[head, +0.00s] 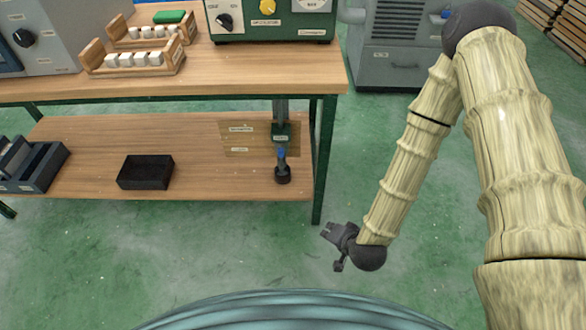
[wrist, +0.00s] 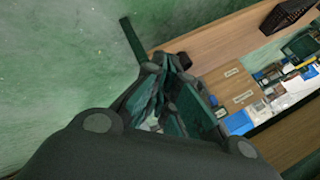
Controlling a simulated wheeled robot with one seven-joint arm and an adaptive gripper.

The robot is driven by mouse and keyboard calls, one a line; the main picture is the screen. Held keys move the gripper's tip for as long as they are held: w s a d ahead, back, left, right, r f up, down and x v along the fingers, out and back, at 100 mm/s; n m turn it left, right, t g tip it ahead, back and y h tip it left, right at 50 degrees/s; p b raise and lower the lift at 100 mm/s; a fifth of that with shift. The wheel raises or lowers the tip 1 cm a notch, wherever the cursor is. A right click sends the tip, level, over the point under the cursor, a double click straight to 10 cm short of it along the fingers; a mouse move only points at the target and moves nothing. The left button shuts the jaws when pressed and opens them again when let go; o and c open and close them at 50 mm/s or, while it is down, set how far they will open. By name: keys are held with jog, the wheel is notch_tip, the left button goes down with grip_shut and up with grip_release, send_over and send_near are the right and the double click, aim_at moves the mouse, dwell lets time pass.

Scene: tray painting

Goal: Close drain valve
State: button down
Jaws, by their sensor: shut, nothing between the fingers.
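The drain valve, with a blue handle (head: 281,154), sits low on a dark vertical pipe (head: 281,112) at the right end of the lower shelf. A round black piece (head: 283,174) is beneath it on the shelf. The lever's exact angle is too small to tell. My gripper (head: 328,233) is shut and empty, to the right of and below the valve in the head view, outside the bench's right front leg. In the wrist view my gripper (wrist: 168,92) covers part of the shelf end, and I cannot clearly make out the valve there.
The green bench leg (head: 324,160) stands between my gripper and the valve in the head view. A labelled brown plate (head: 237,141) lies left of the pipe. A black bin (head: 146,172) is farther left on the lower shelf (head: 90,135).

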aim_at(281, 158)
jog(key=w+a+r+m+t+b, duration=0.1)
jog(key=w+m+t+b, duration=0.3)
jog(key=w+b, duration=0.5)
jog(key=w+a+m+t+y+b, duration=0.1)
jog(key=w+a+m+t+b, duration=0.2)
jog(key=w+b, duration=0.6)
jog(key=m+t, duration=0.1)
jog(key=t, duration=0.1)
jog(key=shift+w+a+r+m+t, duration=0.2)
jog(key=shift+w+r+m+t, duration=0.1)
jog(key=shift+w+r+m, duration=0.1)
jog(key=shift+w+f, duration=0.1)
jog(key=w+a+b, duration=0.6)
jog(key=w, duration=0.3)
jog(key=shift+w+a, duration=0.2)
jog(key=shift+w, duration=0.05)
jog(key=shift+r+p, duration=0.25)
jog(key=shift+p, duration=0.25)
